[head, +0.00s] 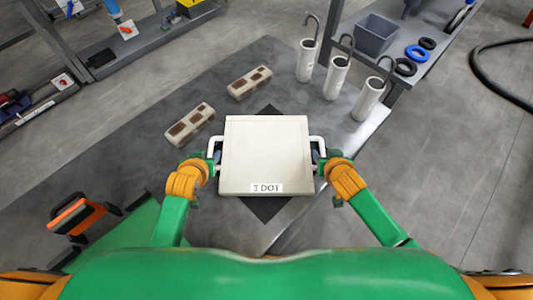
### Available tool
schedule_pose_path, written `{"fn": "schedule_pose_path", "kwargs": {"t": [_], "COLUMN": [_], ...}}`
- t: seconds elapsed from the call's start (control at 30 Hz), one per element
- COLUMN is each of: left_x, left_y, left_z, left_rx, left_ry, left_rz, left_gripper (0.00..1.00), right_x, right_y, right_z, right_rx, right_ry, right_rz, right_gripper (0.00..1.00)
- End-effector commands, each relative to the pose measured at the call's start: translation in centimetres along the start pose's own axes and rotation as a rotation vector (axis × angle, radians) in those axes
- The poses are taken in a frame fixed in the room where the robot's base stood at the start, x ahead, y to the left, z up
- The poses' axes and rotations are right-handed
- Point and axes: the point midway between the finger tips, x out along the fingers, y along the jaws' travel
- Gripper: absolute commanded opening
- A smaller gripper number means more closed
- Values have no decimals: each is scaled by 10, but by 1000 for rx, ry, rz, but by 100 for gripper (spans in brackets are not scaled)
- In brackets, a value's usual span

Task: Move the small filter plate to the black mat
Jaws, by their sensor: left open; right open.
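The filter plate (265,150) is a square, off-white slab with a white side handle at left and right. My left gripper (213,160) is open at the left handle, and my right gripper (320,160) is open at the right handle. The fingertips are small and partly hidden by the wrists and handles.
Two beige blocks with brown recesses (190,123) (249,82) lie on the grey table (130,150) at the far left. Several white cylinders with hooks (337,77) stand at the far right. An orange-and-black object (76,216) is at the left. A shelf holds a grey bin (376,35).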

Motion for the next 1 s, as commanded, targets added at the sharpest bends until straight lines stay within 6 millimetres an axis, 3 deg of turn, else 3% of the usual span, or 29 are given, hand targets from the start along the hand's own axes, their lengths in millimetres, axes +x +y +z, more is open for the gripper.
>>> {"fn": "schedule_pose_path", "kwargs": {"t": [0.4, 0.63, 1.0], "left_x": [-96, -115, -114], "left_y": [0, 0, 0], "left_z": [1, 0, 0], "left_rx": [1, 0, 0], "left_ry": [0, 0, 1], "left_rz": [0, 0, 0], "left_gripper": [50, 50, 50], "right_x": [0, -6, -93], "right_y": [0, 0, 0], "right_z": [0, 0, 1], "right_rx": [0, 0, -1], "right_ry": [0, 0, 1], "right_rz": [0, 0, 0], "right_gripper": [50, 50, 50]}}
